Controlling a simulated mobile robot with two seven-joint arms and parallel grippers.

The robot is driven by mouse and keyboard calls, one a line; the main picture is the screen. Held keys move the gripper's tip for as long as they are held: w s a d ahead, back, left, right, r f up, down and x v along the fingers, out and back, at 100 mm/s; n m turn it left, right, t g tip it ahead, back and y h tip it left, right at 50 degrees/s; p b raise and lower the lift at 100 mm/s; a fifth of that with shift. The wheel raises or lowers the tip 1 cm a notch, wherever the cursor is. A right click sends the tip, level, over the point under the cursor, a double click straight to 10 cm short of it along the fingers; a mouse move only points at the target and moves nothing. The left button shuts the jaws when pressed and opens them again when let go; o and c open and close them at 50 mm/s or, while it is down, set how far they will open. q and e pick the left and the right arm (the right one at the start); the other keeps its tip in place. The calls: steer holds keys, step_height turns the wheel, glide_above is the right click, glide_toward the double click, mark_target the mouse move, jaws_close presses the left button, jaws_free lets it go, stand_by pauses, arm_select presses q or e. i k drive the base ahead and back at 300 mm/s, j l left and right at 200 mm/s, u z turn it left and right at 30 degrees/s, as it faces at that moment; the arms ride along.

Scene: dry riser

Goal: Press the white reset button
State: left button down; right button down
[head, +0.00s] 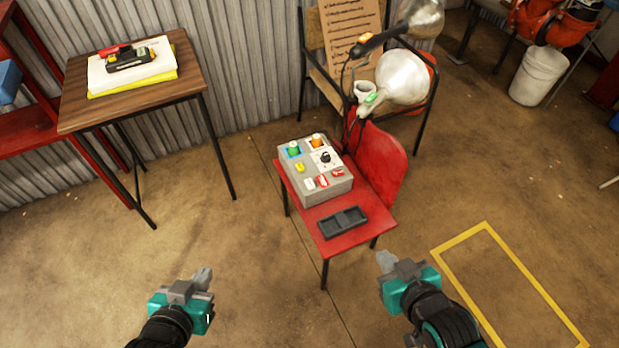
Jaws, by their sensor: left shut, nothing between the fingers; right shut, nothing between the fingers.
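A grey control box (300,178) sits on a red chair seat (331,246) in the middle of the head view. My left gripper (204,274) is shut and empty, low and left of the chair. My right gripper (385,257) is shut and empty, just right of the chair's near edge. Neither touches the box.
A black tray (342,223) lies on the seat in front of the box. A lamp (402,77) stands behind the chair's red backrest (383,170). A wooden table (180,82) stands at the left. A white bucket (538,76) is at the back right. The floor before me is clear.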

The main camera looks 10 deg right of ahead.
mark_target(308, 183)
steer(key=i+j+z, duration=0.45)
steer(key=i+j, duration=0.2)
steer(key=j, duration=0.3)
